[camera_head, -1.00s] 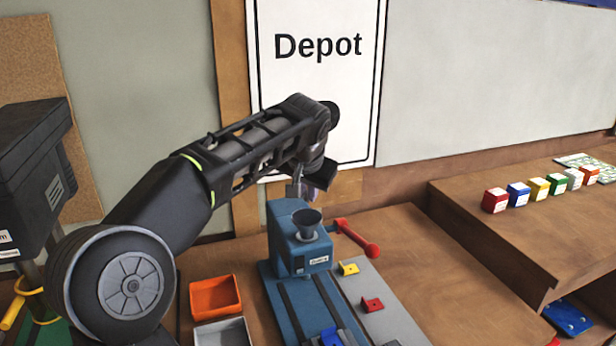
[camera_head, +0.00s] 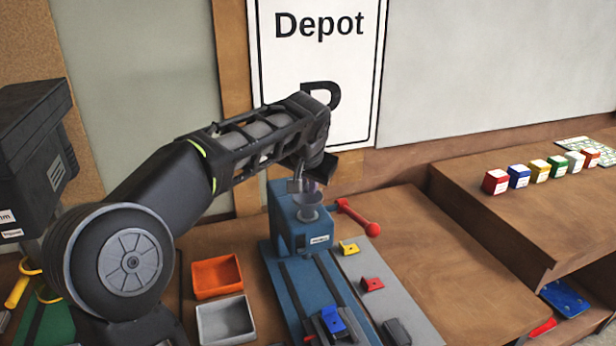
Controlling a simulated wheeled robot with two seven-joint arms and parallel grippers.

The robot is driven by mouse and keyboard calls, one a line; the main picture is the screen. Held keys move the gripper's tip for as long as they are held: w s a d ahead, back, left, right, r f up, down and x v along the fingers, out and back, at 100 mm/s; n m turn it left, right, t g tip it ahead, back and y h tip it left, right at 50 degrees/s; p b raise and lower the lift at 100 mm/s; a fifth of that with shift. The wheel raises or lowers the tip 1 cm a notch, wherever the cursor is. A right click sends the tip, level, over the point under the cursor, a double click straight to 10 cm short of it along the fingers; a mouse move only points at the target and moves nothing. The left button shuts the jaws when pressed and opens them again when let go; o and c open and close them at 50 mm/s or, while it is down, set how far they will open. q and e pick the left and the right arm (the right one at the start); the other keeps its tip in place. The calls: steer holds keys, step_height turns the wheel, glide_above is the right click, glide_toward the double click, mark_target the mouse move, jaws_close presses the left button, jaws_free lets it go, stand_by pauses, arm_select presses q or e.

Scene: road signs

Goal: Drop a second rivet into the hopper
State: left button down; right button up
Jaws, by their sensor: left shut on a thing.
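The hopper is a small grey funnel (camera_head: 309,212) on top of a blue press-like machine (camera_head: 290,236). My left arm reaches in from the left, and my left gripper (camera_head: 307,187) points down just above the funnel's mouth. Its jaws are shut on a rivet, which is too small and too covered by the fingers to make out. The inside of the funnel is hidden from this angle. My right gripper is not in view.
A red lever (camera_head: 358,217) sticks out right of the machine. An orange tray (camera_head: 216,276) and a grey tray (camera_head: 225,322) stand left of it. Yellow (camera_head: 349,248) and red (camera_head: 372,284) pieces lie on a grey strip. Several coloured blocks line the right shelf (camera_head: 470,205).

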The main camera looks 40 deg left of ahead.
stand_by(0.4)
arm_select(q)
steer(key=c, duration=1.3)
jaws_free()
steer(key=shift+b+v, duration=0.85)
steer(key=shift+v, duration=3)
